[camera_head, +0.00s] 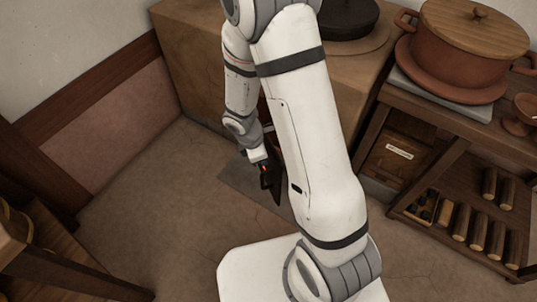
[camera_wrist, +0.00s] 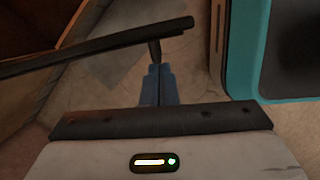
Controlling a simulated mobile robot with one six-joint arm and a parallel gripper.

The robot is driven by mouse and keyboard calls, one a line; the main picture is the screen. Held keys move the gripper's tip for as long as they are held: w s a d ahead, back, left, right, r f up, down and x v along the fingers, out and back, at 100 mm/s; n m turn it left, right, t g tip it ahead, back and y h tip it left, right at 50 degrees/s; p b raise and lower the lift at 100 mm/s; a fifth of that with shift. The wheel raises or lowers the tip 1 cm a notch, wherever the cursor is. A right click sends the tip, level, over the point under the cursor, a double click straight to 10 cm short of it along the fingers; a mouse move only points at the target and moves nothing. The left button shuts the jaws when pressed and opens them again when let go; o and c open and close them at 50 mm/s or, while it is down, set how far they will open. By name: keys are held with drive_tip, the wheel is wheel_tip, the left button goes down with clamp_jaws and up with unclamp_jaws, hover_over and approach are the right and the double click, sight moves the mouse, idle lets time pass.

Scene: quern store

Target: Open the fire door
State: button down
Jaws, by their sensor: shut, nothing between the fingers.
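The clay stove (camera_head: 200,78) stands at the back, its front mostly hidden behind my arm. A thin dark plate (camera_head: 278,185), which looks like the fire door, stands out from the stove front beside my gripper. In the wrist view the door (camera_wrist: 85,52) is seen nearly edge-on as a long dark bar, with a short dark peg (camera_wrist: 154,50) below it. My gripper (camera_head: 267,180) is low in front of the stove. Its blue fingers (camera_wrist: 157,70) are shut and empty, their tips right by the peg; I cannot tell whether they touch. The hinge is hidden.
A grey plate (camera_head: 236,178) lies on the floor before the stove. A shelf unit (camera_head: 400,105) with a lidded clay pot (camera_head: 455,65) and logs (camera_head: 470,222) stands at right. Wooden furniture (camera_head: 50,262) is at lower left. Floor between is clear.

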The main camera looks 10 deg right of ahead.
drive_tip(key=a+p+v, duration=0.1)
drive_tip(key=p+v, duration=0.4)
drive_tip(key=v, duration=0.5)
drive_tip(key=shift+s+a, duration=0.25)
drive_tip(key=shift+a, duration=0.1)
drive_tip(key=s+d+r+m+t+y+p, duration=0.1)
drive_tip(key=s+r+m+p, duration=0.3)
drive_tip(key=r, duration=1.1)
drive_tip(key=s+d+r+m+y+p, duration=0.1)
drive_tip(key=s+d+r+m+p, duration=0.3)
drive_tip(key=r+m+p, duration=0.4)
drive_tip(key=s+d+r+m+t+p, duration=0.1)
drive_tip(key=s+d+r+m+p, duration=0.2)
drive_tip(key=r+p, duration=1)
wheel_tip(320, 180, up, 11)
drive_tip(key=s+m, duration=0.1)
drive_tip(key=m, duration=0.2)
drive_tip(key=shift+d+r+t+y+p, duration=0.15)
drive_tip(key=shift+r+t+y+p, duration=0.15)
drive_tip(key=shift+y, duration=0.1)
